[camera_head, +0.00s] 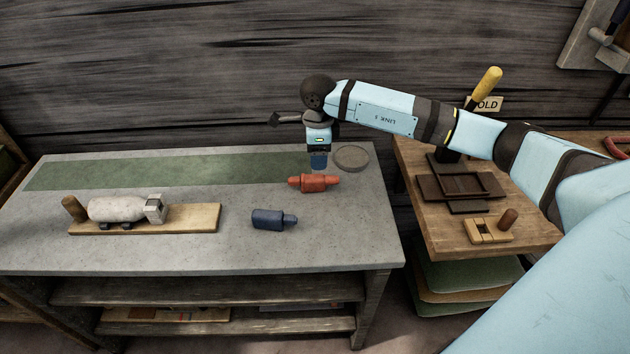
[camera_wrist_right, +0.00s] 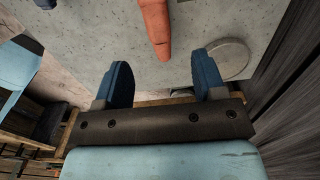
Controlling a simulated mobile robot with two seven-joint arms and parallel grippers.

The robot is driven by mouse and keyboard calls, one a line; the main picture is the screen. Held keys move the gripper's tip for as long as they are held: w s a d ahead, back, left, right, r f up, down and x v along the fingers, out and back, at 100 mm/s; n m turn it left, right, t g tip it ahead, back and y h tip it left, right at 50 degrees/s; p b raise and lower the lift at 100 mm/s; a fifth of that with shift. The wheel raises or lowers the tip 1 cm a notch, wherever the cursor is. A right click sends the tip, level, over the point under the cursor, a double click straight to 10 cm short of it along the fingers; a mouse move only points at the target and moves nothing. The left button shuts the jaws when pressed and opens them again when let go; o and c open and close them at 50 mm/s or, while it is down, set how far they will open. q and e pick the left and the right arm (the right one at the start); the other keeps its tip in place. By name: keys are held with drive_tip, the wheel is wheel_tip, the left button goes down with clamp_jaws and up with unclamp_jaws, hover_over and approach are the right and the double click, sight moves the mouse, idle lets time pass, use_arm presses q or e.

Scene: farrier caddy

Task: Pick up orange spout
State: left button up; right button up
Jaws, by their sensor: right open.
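The orange spout (camera_head: 314,183) lies on its side on the grey workbench, its narrow ends pointing left and right. It also shows at the top of the right wrist view (camera_wrist_right: 155,22), cut off by the frame edge. My right gripper (camera_head: 318,166) points down just behind and above the orange spout. In the right wrist view its two blue fingers (camera_wrist_right: 161,72) are apart with nothing between them, and the orange spout is ahead of them. My left gripper is not in view.
A dark blue bottle-like piece (camera_head: 268,219) lies in front of the spout. A round grey dish (camera_head: 351,157) is behind it to the right. A wooden board (camera_head: 200,218) with a white cylinder (camera_head: 118,208) is at the left. A wooden side table (camera_head: 430,223) stands right.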

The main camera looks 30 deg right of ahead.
sight(316, 176)
drive_tip(key=f, duration=0.3)
drive_tip(key=shift+w, duration=0.2)
drive_tip(key=shift+s+a+f, duration=0.1)
drive_tip(key=shift+a+f, duration=0.05)
drive_tip(key=shift+f, duration=0.45)
wheel_tip(316, 176, down, 4)
drive_tip(key=shift+a+f, duration=0.15)
drive_tip(key=shift+f, duration=0.1)
drive_tip(key=c, duration=1)
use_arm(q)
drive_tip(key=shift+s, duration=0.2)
use_arm(e)
drive_tip(key=shift+c, duration=0.2)
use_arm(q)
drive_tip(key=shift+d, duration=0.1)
use_arm(e)
drive_tip(key=shift+r, duration=0.15)
